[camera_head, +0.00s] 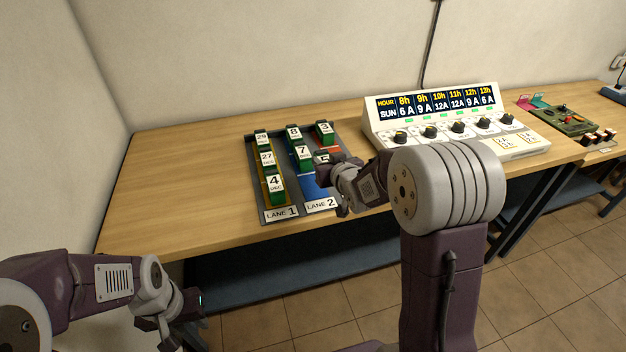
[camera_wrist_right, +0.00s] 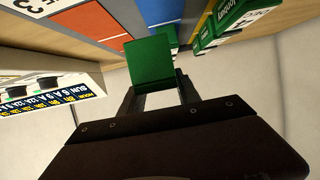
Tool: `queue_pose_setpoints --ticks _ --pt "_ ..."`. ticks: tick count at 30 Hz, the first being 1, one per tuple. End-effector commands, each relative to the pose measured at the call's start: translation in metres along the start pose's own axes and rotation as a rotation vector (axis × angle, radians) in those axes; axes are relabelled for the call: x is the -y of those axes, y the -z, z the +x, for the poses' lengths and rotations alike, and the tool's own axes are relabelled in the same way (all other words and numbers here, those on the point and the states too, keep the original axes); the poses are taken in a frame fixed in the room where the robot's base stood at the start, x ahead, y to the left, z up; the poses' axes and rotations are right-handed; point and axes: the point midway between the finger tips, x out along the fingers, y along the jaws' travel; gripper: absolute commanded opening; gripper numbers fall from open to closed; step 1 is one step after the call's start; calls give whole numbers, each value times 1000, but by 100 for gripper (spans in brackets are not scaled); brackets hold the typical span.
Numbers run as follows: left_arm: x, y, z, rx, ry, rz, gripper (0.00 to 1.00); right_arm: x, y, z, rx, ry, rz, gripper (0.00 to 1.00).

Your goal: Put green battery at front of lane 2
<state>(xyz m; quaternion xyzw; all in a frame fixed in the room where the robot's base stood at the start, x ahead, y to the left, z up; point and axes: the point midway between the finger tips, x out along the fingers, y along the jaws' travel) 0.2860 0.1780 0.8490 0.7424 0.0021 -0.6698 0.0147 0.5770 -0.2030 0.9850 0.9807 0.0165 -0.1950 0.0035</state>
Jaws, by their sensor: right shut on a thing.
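My right gripper (camera_head: 336,172) is shut on a green battery (camera_wrist_right: 150,61), seen between the jaws in the right wrist view. In the head view its white label, apparently a 5, shows partly behind the gripper (camera_head: 321,157), near the lane 2 and lane 3 side of the rack. Whether it touches the rack I cannot tell. The grey rack (camera_head: 253,190) has a blue lane 2 (camera_head: 312,187), bare at its front, with green batteries 8 (camera_head: 293,133) and 7 (camera_head: 302,153) behind. My left gripper (camera_head: 190,308) is low at the left, its jaws unclear.
Lane 1 holds green batteries 29 (camera_head: 262,138), 27 (camera_head: 267,159) and 4 (camera_head: 276,188). Battery 3 (camera_head: 325,130) stands at the back of the orange lane 3. A white console (camera_head: 374,120) with knobs stands right of the rack. The wooden table (camera_head: 180,190) is clear at left.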

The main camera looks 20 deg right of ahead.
Motion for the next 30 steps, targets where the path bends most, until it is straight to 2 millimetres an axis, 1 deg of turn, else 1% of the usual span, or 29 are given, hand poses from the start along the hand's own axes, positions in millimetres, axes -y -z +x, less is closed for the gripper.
queue_pose_setpoints --ticks 1,3,7,12,16,19,27,30 --pt "0 0 2 0 0 0 36 8 -3 12 -2 4 0 0" --pt "0 0 2 0 0 0 36 17 -6 26 -3 3 0 0" --pt "0 0 2 0 0 0 36 25 -8 40 -5 1 0 0" --pt "0 0 3 0 0 0 36 27 -10 44 -5 -1 -1 0" --pt "0 -1 7 0 0 0 36 26 -33 52 0 -1 0 0" --pt "0 -1 8 0 0 0 36 26 -44 57 -3 -1 0 0" --pt "0 -1 8 0 0 0 36 26 -45 58 -6 -1 0 0" --pt "0 -1 12 0 0 0 36 26 -49 59 -6 -1 0 0"
